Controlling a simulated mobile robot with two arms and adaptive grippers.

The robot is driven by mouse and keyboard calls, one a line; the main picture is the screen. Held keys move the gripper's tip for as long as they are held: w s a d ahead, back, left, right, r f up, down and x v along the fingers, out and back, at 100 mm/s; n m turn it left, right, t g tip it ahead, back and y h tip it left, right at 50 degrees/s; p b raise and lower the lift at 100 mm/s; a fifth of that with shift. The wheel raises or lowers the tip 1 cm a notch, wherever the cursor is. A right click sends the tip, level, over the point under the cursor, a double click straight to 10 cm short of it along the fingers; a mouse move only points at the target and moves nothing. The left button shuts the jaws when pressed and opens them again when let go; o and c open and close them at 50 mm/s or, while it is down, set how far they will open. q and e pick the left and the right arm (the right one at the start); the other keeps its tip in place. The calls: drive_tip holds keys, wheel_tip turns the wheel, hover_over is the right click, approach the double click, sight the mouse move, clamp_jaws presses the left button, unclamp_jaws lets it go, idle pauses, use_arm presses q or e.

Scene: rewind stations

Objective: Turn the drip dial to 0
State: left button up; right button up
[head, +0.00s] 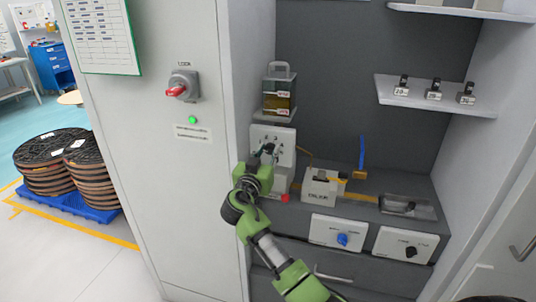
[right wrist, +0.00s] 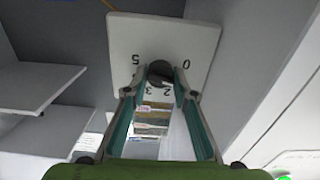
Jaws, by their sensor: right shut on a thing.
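The drip dial's white plate (head: 287,135) stands upright at the left of the cabinet bay, below an oil reservoir. In the right wrist view the plate (right wrist: 123,50) appears upside down, with 0, 2, 3 and 5 readable. Its dark round knob (right wrist: 160,69) sits between my fingertips. My right gripper (head: 267,152) reaches up to the plate; in the wrist view the gripper (right wrist: 161,82) is shut on the knob. The fingers hide part of the knob and scale, so I cannot tell where its pointer stands. My left gripper is not in view.
The reservoir (head: 280,93) stands just above the dial. A white box (head: 320,187) and a red button (head: 285,198) are close by. Below are a blue knob (head: 342,239) and a black knob (head: 410,252). A shelf (head: 430,97) projects at the right. A red-handled switch (head: 177,91) is on the left door.

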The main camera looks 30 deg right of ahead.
drive_tip(key=n+b, duration=0.1)
drive_tip(key=n, duration=0.3)
drive_tip(key=shift+n, duration=1.6)
drive_tip(key=shift+f, duration=0.1)
drive_tip(key=o, duration=1.1)
drive_tip(key=shift+c, duration=0.2)
drive_tip(key=shift+a, duration=0.1)
drive_tip(key=v, duration=1.2)
